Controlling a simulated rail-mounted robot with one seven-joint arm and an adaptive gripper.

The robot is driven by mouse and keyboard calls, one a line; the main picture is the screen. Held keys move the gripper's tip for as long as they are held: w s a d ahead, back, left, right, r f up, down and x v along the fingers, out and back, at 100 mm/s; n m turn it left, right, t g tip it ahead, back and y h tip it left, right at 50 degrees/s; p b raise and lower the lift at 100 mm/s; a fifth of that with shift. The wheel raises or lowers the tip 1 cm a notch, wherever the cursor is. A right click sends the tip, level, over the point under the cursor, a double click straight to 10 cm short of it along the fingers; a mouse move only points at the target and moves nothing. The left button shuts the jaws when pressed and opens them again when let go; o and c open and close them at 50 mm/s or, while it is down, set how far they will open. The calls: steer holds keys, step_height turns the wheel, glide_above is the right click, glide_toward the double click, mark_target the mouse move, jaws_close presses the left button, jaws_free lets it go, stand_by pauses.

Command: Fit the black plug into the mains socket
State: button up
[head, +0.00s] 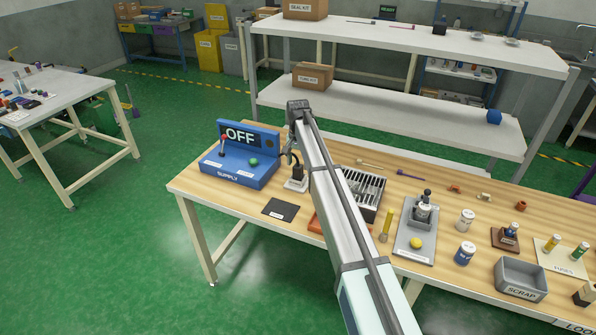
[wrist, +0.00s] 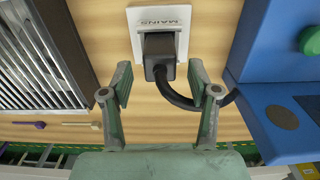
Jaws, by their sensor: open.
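The black plug (head: 298,173) stands upright at the white mains socket (head: 294,186), beside the blue supply box. In the wrist view the plug (wrist: 159,52) overlaps the white plate (wrist: 136,20) marked MAINS, with its black cable curving right towards the blue box. I cannot tell how deeply it sits in the socket. My gripper (wrist: 159,92) is open and empty. Its two fingers are spread on either side of the plug's near end, apart from it. In the head view my arm hides much of my gripper.
The blue supply box (head: 232,175) has a red lever, a green button and a sign reading OFF. A black mat (head: 281,210) lies in front. A slotted metal rack (head: 372,190) stands right of my arm. Bottles and a scrap bin (head: 521,280) are further right.

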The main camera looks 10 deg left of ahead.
step_height(320, 180, up, 8)
steer(key=b, duration=0.1)
steer(key=shift+b, duration=0.35)
steer(key=shift+r, duration=0.1)
